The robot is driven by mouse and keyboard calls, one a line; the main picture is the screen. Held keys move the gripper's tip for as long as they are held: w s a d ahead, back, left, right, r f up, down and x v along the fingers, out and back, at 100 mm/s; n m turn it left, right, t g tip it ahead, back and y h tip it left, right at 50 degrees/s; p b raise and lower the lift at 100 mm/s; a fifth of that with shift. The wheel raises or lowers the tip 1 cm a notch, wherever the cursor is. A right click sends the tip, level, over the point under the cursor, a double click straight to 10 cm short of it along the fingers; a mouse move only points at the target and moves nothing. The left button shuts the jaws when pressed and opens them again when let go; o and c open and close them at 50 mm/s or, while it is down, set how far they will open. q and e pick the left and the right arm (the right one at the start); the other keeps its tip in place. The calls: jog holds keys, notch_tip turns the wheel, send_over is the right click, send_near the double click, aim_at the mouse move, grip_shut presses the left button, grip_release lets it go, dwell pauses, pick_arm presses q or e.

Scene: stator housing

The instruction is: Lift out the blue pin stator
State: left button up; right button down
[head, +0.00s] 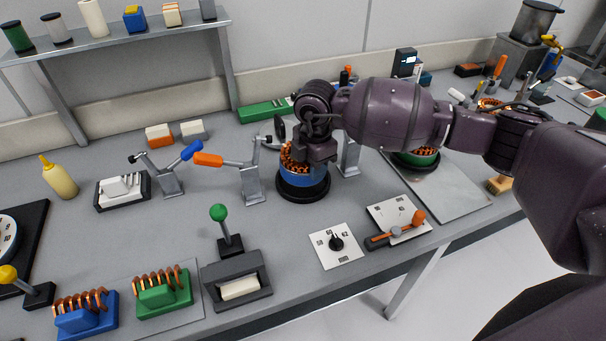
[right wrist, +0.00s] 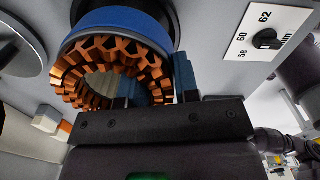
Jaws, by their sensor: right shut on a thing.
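The blue stator (head: 305,180), a blue ring with orange copper windings, stands upright at a round black base (head: 303,194) near the middle of the bench. My right gripper (head: 314,155) reaches down over its right side. In the right wrist view the stator (right wrist: 125,22) fills the upper left, and the right gripper (right wrist: 155,88) is shut on its wall, one finger inside the ring and one outside. I cannot tell whether the stator's bottom touches the base. My left gripper is not in view.
Clamps with a blue handle (head: 192,151) and an orange handle (head: 208,160) stand left of the stator. A dial plate (head: 335,247) lies in front. A green stator (head: 416,159) is partly hidden under my right arm. A green-knobbed lever (head: 219,213) stands front left.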

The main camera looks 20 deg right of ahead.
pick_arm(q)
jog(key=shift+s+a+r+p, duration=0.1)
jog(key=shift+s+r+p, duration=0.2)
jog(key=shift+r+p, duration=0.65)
pick_arm(e)
jog(key=shift+r, duration=1.85)
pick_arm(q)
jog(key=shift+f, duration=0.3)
